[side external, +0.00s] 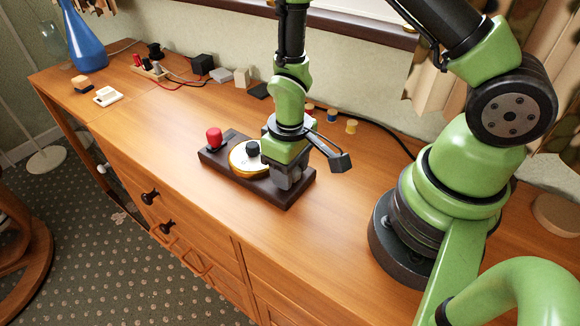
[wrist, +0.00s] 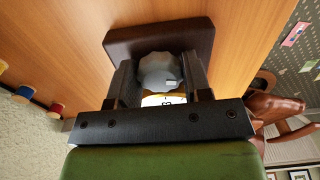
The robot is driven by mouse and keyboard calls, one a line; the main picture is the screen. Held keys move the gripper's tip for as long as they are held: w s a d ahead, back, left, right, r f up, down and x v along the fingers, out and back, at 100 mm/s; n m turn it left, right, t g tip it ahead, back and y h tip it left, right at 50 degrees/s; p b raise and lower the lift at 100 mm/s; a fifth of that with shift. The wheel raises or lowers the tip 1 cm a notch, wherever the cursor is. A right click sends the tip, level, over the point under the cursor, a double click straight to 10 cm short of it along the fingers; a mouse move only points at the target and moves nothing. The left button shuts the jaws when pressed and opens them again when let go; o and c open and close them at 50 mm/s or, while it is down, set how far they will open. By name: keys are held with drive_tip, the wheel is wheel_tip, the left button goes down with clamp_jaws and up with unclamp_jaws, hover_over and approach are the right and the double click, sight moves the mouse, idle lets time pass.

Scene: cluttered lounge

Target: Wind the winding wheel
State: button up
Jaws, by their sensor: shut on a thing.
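The winding wheel (wrist: 160,73) is a pale grey, faceted knob with a small light mark near its edge. My gripper (side external: 287,180) is lowered over the right end of the dark brown base (side external: 222,154), and in the wrist view its two dark jaws (wrist: 159,80) are shut on the wheel from both sides. In the side view the wheel is mostly hidden by the jaws. A white, gold-rimmed dial (side external: 241,164) with a black knob (side external: 253,149) sits mid-base, and a red knob (side external: 214,137) stands at the left end. Part of the dial shows between the jaws in the wrist view.
The base lies on a wooden sideboard (side external: 150,135). Several thread spools, one yellow (side external: 351,126), stand behind my gripper. Small boxes (side external: 203,65), cables and a blue vase (side external: 83,40) are at the far left. The top's front is clear.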

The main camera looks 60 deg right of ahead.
drive_tip(key=m, duration=0.5)
drive_tip(key=shift+m, duration=0.3)
drive_tip(key=m, duration=0.4)
drive_tip(key=shift+m, duration=0.4)
drive_tip(key=o, duration=0.9)
drive_tip(key=shift+o, duration=0.2)
wheel_tip(320, 180, up, 10)
drive_tip(key=shift+r, duration=0.1)
